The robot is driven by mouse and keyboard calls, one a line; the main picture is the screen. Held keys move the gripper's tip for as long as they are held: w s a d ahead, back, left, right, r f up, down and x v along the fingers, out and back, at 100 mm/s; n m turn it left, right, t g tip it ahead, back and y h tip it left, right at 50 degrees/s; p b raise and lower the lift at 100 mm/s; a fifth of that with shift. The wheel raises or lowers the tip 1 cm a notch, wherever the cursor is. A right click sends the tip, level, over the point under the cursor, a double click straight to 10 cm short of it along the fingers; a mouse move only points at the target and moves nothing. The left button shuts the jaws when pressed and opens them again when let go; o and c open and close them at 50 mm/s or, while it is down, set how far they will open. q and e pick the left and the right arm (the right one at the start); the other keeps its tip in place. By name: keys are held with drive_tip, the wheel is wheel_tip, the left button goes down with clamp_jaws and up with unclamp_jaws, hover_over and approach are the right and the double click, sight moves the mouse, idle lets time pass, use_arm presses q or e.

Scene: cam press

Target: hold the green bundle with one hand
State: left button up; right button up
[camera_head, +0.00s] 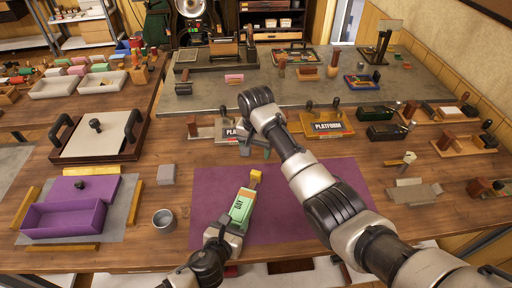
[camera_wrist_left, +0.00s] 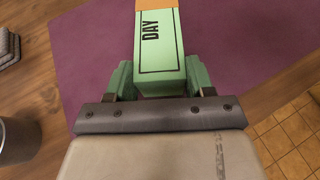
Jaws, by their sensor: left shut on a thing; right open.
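The green bundle (camera_head: 242,206), marked "DAY" and with an orange-yellow end, is over the left part of the purple mat (camera_head: 290,214). My left gripper (camera_head: 229,228) is shut on the bundle at its near end. The left wrist view shows the green bundle (camera_wrist_left: 160,55) between the two fingers, its label facing up. Whether it touches the mat is hard to tell. My right gripper (camera_head: 256,145) is open and apart from the bundle, above the table near the platform boxes. Its fingers are partly hidden by my right arm.
A grey cup (camera_head: 164,221) stands left of the mat, with a grey block (camera_head: 166,174) behind it. A purple open box (camera_head: 63,218) is at the far left. A box marked "PLATFORM" (camera_head: 327,127) lies behind the mat. My right arm crosses the mat's right part.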

use_arm(q)
drive_tip(key=shift+f, duration=0.15)
drive_tip(key=o, duration=1)
drive_tip(key=shift+c, duration=0.2)
